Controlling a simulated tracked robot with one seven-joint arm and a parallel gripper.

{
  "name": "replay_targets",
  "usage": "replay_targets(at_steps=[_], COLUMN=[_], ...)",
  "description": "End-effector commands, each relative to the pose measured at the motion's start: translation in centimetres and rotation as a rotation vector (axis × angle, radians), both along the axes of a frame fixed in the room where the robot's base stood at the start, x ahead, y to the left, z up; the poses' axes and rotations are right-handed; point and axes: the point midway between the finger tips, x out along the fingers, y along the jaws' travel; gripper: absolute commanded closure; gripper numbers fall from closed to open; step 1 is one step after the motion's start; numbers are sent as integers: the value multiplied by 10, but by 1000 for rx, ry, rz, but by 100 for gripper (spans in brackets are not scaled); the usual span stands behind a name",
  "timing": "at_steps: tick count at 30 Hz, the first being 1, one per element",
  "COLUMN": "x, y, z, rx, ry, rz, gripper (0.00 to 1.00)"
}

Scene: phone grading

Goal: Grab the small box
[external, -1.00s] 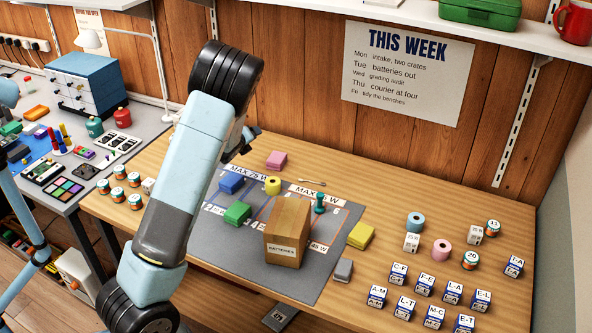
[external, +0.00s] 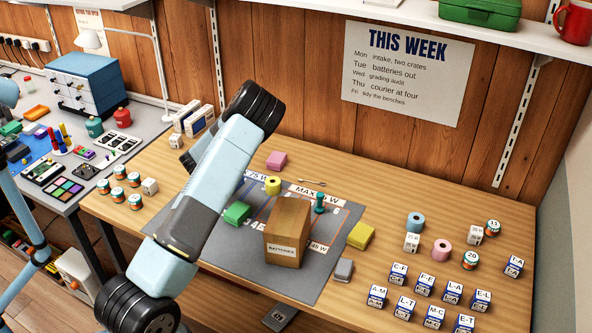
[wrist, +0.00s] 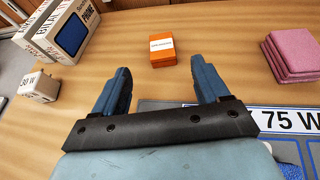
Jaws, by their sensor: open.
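A small orange box (wrist: 162,50) with a white label lies on the wooden table in the wrist view. It is ahead of my gripper (wrist: 162,82), roughly between the lines of its two blue fingers and beyond their tips. The fingers are spread open with nothing between them. In the external view my gripper (external: 187,158) is low over the back left of the table, partly behind my arm. The orange box is not visible there, apparently hidden by my arm.
White phone boxes (wrist: 62,30) stand at the back left, with a white cube (wrist: 40,86) nearby. A pink stack (wrist: 290,54) lies to the right. A brown batteries carton (external: 287,232) stands on the grey mat (external: 330,262). Bare wood surrounds the orange box.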

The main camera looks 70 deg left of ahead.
Motion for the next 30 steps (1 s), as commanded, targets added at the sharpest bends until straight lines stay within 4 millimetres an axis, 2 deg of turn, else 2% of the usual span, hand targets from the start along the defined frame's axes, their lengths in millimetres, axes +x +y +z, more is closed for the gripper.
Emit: replay_targets(at_steps=[6,14,24,30], x=[18,26,48,52], y=[27,38,67,73], z=[-13,-20,-41,-43], rx=[0,-1,0,0], ry=[0,-2,-2,-2], rz=[0,1,1,2], gripper=[26,26,26,26])
